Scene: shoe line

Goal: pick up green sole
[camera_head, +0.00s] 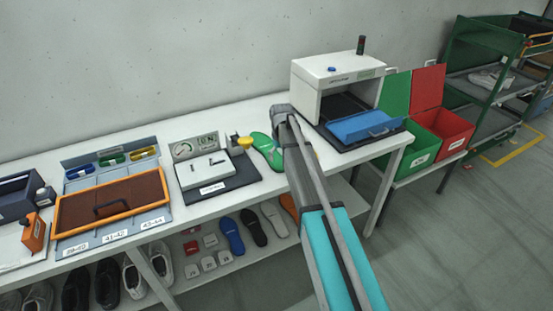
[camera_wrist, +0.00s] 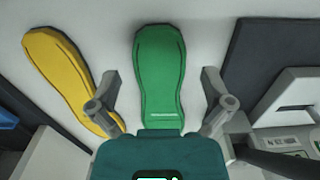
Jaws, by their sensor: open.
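The green sole (camera_wrist: 160,70) lies flat on the white table, in the middle of the wrist view. My gripper (camera_wrist: 160,93) is open, with one finger on each side of the green sole's lower part; I cannot tell how high above the table the fingers are. In the head view the green sole (camera_head: 266,150) shows beside the end of my arm, which hides part of it. The gripper's fingers are hidden in that view.
A yellow sole (camera_wrist: 66,75) lies left of the green one, close to the left finger. A dark mat (camera_wrist: 262,55) with a white device lies to the right. A white machine (camera_head: 322,70) with a blue tray (camera_head: 362,126) stands on the table to the right.

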